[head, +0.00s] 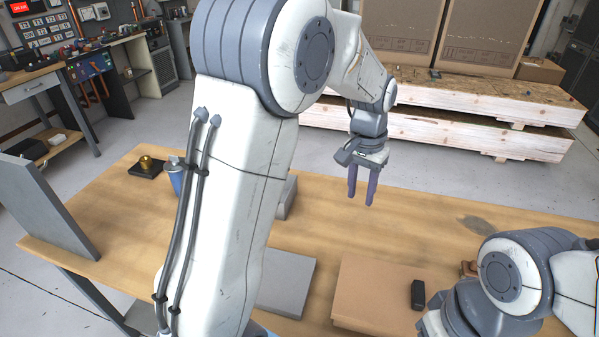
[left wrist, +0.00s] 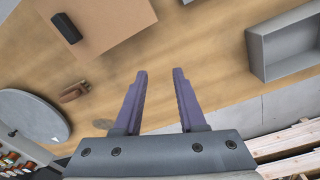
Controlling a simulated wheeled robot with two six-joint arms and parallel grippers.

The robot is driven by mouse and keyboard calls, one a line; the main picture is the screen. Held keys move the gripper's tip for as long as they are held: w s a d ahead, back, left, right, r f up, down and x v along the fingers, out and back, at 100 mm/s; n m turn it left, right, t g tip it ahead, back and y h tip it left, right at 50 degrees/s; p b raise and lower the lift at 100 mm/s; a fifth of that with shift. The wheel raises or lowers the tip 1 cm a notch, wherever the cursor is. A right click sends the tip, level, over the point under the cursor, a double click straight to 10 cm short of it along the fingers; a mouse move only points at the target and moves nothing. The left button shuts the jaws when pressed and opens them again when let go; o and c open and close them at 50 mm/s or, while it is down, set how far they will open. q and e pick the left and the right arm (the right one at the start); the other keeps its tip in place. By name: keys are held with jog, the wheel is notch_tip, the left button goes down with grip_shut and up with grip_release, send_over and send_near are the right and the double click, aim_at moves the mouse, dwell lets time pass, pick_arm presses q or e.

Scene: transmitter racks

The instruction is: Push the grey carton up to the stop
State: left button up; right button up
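A flat-topped grey block (head: 287,283), which looks like the grey carton, lies on the wooden table (head: 330,225), partly hidden behind my left arm. Only a corner of it shows at the top edge of the left wrist view. A grey open box shape (head: 288,198) stands farther back, also partly hidden; its walls show in the left wrist view (left wrist: 262,55). I cannot tell which part is the stop. My left gripper (head: 360,200) is open and empty above the table's far side; its parted fingers show in the left wrist view (left wrist: 159,74). My right gripper is out of view.
A brown carton (head: 365,285) with a black object (head: 417,294) on it lies right of the grey block. A blue cup (head: 175,180) and a brass piece on a black base (head: 146,167) stand at left, near an upright grey panel (head: 42,205). The middle back is clear.

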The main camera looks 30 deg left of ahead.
pick_arm(q)
jog(key=w+a+f+n+b, duration=0.1)
jog(key=w+a+f, duration=0.25)
jog(key=a, duration=0.25)
jog(key=w+a+f+n, duration=0.1)
jog(key=w+a+f, duration=0.1)
jog(key=w+a, duration=0.3)
jog(key=n+b, duration=0.1)
jog(key=n, duration=0.1)
send_over(291, 205)
jog(key=f, duration=0.4)
jog(key=shift+w+a+f, duration=0.25)
jog(key=shift+w, duration=0.05)
jog(key=shift+f, duration=0.1)
notch_tip(291, 205, down, 10)
jog(key=shift+f+p, duration=0.15)
jog(key=shift+p, duration=0.2)
grip_shut()
